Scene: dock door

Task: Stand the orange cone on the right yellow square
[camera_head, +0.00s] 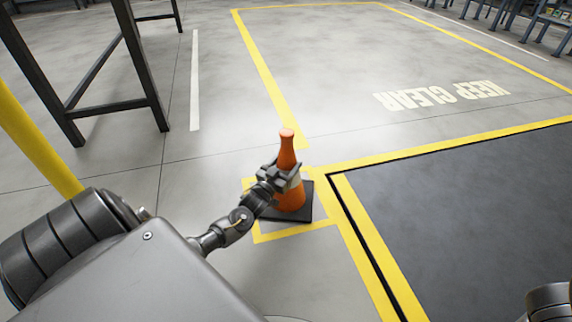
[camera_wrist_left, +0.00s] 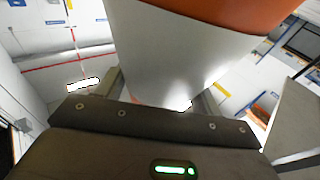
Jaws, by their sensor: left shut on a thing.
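The orange cone (camera_head: 287,151) has a white band and a dark square base (camera_head: 300,213). It looks upright, with its base over a small yellow-outlined square (camera_head: 262,238) on the floor. I cannot tell whether the base touches the floor. My left gripper (camera_head: 283,178) is shut on the cone around its white band. In the left wrist view the cone's white band (camera_wrist_left: 180,55) fills the space between the fingers (camera_wrist_left: 165,95), with orange above it. Part of the square is hidden behind the cone and gripper. My right gripper is not in view.
A dark dock plate (camera_head: 470,210) with a yellow border lies to the right. A "KEEP CLEAR" yellow-lined area (camera_head: 440,95) is beyond. A yellow post (camera_head: 38,145) and a dark metal frame (camera_head: 110,105) stand at left. Open floor lies between the frame and cone.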

